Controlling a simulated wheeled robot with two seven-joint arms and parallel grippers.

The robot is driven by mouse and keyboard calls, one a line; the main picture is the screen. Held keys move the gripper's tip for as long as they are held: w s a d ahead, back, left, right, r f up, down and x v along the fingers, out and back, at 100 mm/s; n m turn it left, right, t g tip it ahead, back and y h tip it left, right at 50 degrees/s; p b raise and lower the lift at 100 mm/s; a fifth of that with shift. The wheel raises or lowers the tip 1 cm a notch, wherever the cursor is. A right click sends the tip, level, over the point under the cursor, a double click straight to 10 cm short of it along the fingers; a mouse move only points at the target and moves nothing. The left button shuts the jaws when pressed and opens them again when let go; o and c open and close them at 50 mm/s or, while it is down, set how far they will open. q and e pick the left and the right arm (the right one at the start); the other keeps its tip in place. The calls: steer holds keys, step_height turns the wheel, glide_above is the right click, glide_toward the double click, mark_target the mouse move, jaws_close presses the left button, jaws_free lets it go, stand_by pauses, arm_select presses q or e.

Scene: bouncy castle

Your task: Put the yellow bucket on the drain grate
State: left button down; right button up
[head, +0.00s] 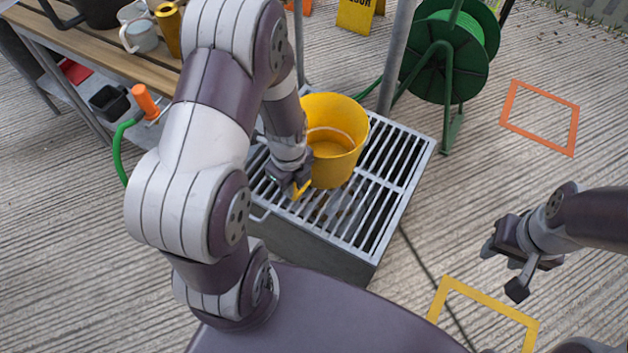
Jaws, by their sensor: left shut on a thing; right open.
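The yellow bucket (337,163) stands upright over the metal drain grate (395,190), toward its back middle. Its base looks to be on or just above the bars; I cannot tell for sure. My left gripper (297,190) is at the bucket's left side, low down, shut on a yellow part of it. My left arm hides the grate's left part and some of the bucket's left side. My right gripper (505,268) is open and empty, over the concrete to the right of the grate.
A green hose reel (450,50) stands behind the grate, beside a grey pole (397,55). A wooden bench (85,50) with a mug (139,35) is at upper left. Orange (508,105) and yellow (485,293) floor outlines lie on open concrete at right.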

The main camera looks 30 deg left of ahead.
arm_select(q)
steer(key=w+f+b, duration=0.3)
steer(key=w+f, duration=0.3)
steer(key=f, duration=0.1)
steer(key=shift+d+f, duration=0.15)
steer(key=shift+f, duration=0.15)
steer(key=shift+f, duration=0.2)
steer(key=c, duration=1)
jaws_free()
